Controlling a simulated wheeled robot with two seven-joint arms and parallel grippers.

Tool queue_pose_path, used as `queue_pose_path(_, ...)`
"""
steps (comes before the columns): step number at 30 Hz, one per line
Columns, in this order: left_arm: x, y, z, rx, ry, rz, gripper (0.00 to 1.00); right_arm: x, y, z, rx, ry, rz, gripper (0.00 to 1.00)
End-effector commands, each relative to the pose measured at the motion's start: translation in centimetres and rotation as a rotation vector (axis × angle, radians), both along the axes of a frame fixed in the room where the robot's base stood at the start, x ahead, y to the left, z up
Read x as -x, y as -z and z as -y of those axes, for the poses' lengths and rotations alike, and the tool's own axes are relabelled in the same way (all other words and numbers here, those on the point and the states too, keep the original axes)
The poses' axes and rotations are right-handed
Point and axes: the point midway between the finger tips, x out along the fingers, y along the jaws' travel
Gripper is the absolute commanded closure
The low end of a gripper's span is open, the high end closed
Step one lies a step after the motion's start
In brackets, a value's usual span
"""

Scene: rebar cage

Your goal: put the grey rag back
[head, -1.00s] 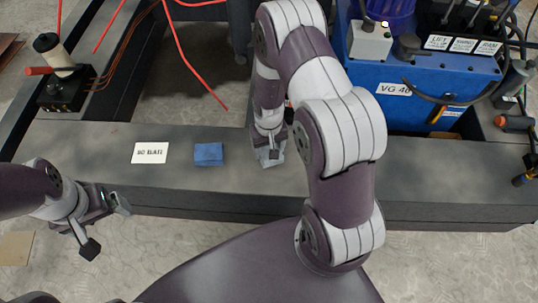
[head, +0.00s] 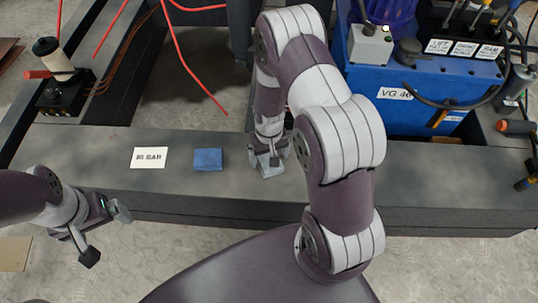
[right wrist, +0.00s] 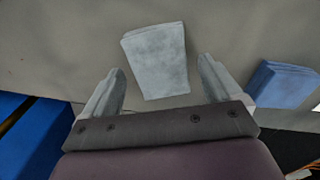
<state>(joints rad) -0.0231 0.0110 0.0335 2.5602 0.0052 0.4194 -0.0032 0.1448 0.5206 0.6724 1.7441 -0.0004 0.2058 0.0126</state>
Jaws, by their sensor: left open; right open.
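The grey rag (head: 270,170) is a folded pale cloth lying on the dark beam, partly hidden by my right gripper (head: 270,155) in the head view. In the right wrist view the grey rag (right wrist: 156,62) lies flat just beyond and between the two fingertips of my right gripper (right wrist: 162,72), which is open and empty. My left gripper (head: 104,228) is open and empty, off the near edge of the beam at the left.
A folded blue rag (head: 208,159) lies left of the grey rag, and a white "80 BAR" card (head: 149,157) lies further left. A blue power unit (head: 420,90) stands behind the beam at the right. A black box with a red-handled lever (head: 62,85) is at the far left.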

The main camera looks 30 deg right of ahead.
Motion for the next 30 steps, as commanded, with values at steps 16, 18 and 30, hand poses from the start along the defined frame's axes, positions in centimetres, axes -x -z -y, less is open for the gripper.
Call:
queue_pose_path(16, 0.0, -6.0, 0.0, 0.0, 0.0, 0.0, 0.04, 0.3, -13.9, -1.0, 0.003, -0.029, 0.026, 0.08)
queue_pose_path(18, 0.0, -5.9, 0.0, 0.0, 0.0, 0.0, 0.04, 1.7, -18.1, -2.4, 0.006, -0.071, 0.058, 0.08)
queue_pose_path(30, 0.0, -5.8, 0.0, 0.0, 0.0, 0.001, 0.04, 8.9, -25.5, -5.3, 0.005, -0.18, 0.12, 0.08)
